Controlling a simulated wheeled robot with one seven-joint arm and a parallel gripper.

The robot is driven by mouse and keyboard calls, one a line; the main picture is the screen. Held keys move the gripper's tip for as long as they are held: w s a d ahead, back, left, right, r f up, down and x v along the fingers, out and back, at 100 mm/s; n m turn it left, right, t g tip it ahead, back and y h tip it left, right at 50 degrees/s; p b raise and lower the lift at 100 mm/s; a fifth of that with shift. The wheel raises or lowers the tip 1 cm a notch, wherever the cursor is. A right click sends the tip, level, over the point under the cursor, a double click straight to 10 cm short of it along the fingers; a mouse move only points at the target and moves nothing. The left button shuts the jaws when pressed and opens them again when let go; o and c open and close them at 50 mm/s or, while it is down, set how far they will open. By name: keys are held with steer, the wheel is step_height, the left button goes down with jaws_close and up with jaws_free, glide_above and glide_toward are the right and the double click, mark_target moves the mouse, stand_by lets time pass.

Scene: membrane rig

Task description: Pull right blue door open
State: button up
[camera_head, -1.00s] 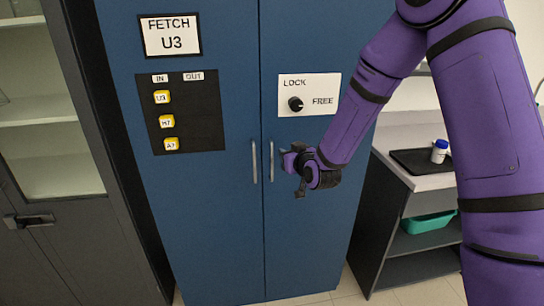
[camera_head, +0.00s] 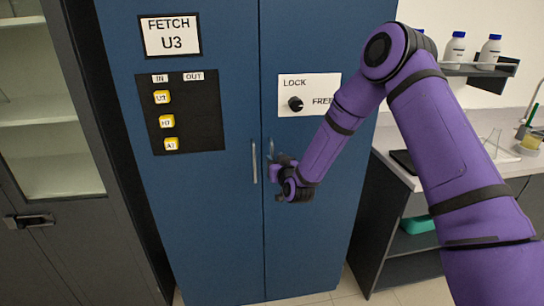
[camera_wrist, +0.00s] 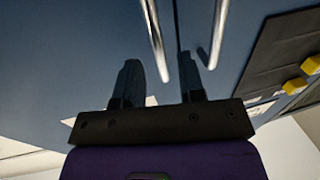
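The right blue door (camera_head: 310,235) is shut, flush with the left blue door (camera_head: 205,215). Its upright silver handle (camera_head: 271,148) is partly hidden by my gripper (camera_head: 275,165) in the head view. In the wrist view, turned over, the right door's handle (camera_wrist: 154,38) runs down between the spread dark fingers of my gripper (camera_wrist: 158,62). The fingers are open with gaps on both sides of the handle. I cannot tell how deep the handle sits between them. A black knob (camera_head: 295,104) sits on the LOCK/FREE plate (camera_head: 310,83); its setting is unclear.
The left door's handle (camera_head: 254,161) is close beside; it also shows in the wrist view (camera_wrist: 219,30). A board with yellow tags (camera_head: 203,110) is on the left door. A bench (camera_head: 400,175) stands right of the cabinet, a grey glazed cabinet (camera_head: 70,225) left.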

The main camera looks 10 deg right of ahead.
mark_target(272, 155)
steer(key=shift+x, duration=1.85)
steer(key=shift+c, duration=0.4)
jaws_close()
